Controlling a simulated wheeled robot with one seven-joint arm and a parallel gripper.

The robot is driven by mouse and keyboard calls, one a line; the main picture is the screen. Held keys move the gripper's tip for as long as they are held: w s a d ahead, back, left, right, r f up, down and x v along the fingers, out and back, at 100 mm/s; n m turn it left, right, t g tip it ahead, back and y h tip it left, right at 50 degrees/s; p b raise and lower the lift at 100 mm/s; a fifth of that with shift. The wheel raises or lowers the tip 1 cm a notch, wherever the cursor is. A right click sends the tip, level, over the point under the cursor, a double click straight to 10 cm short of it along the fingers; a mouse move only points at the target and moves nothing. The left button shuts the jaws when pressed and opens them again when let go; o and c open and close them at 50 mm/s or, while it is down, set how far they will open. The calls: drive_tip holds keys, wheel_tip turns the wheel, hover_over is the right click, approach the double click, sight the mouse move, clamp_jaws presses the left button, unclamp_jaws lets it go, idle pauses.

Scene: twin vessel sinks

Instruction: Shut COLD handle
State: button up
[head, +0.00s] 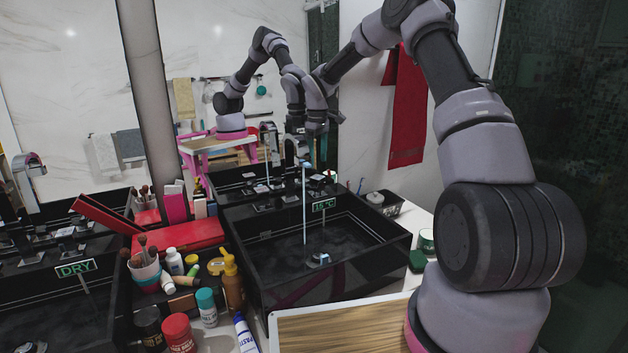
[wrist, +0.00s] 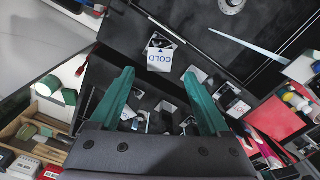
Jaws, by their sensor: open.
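The white COLD label (wrist: 160,54), with blue lettering, shows upside down in the wrist view, just beyond my fingertips. Several chrome fittings lie on the black deck around it; I cannot tell which is the COLD handle or how far it is turned. My gripper (wrist: 159,72) is open, with its two green fingers spread apart and nothing visibly held between them. In the head view my gripper is over the back of the right sink (head: 258,268), its fingertips not clear. A pale stream of water (head: 304,205) falls into that basin; it also shows in the wrist view (wrist: 245,45).
A small display (head: 324,205) reading 15°C stands at the right sink. The left sink has a DRY sign (head: 75,269). Bottles, a brush cup (head: 145,272) and a red box (head: 178,238) crowd the counter between the sinks. A mirror behind repeats my arm.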

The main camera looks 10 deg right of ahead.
sight(318, 177)
wheel_tip(318, 177, down, 8)
drive_tip(key=shift+f, duration=0.1)
idle(0.4)
drive_tip(key=shift+d, duration=0.1)
clamp_jaws()
drive_tip(key=m, duration=0.3)
drive_tip(key=shift+m, duration=1.3)
unclamp_jaws()
